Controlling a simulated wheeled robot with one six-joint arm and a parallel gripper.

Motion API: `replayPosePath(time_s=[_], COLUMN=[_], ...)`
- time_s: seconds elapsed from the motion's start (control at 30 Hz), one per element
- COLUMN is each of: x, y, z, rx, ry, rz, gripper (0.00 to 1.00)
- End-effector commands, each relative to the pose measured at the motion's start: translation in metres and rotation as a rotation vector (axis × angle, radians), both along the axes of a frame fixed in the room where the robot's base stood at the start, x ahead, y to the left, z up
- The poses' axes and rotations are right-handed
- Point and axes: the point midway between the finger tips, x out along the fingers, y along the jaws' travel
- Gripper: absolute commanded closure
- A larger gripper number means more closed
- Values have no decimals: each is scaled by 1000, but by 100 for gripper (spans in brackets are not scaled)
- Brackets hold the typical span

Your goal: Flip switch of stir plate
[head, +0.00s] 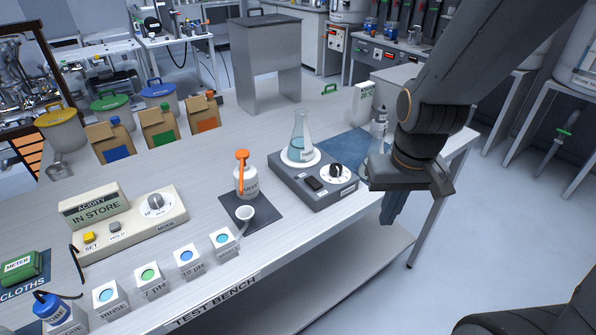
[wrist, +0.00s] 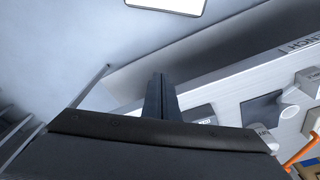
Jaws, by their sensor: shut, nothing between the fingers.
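The stir plate (head: 318,196) is a dark grey box on the bench, with a black switch (head: 313,183) and a round black knob on a white dial (head: 336,172) on its top. A conical flask (head: 299,138) with bluish liquid stands on its white disc. My gripper (head: 389,221) is shut and empty. It hangs right of the stir plate, apart from it, with its fingers pointing down by the bench's front edge. In the wrist view the closed fingers (wrist: 159,78) show, and my gripper body hides most of the stir plate; the switch is not visible there.
A clear bottle (head: 380,122) stands close behind my gripper. The floor in front of the bench (head: 450,260) is clear.

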Motion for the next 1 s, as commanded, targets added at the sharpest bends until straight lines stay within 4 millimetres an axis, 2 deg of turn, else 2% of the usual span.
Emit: replayPosePath(time_s=[0.17, 0.27, 0.37, 0.5, 0.6, 0.73, 1.0], x=[0, 16, 53, 100, 117, 124, 124], y=[0, 9, 35, 86, 115, 132, 132], z=[0, 9, 36, 87, 117, 135, 137], rx=[0, 2, 9, 27, 39, 47, 47], ry=[0, -16, -53, -113, -143, -160, -160], rz=[1, 47, 173, 399, 521, 592, 596], gripper=[100, 100, 100, 100, 100, 100, 100])
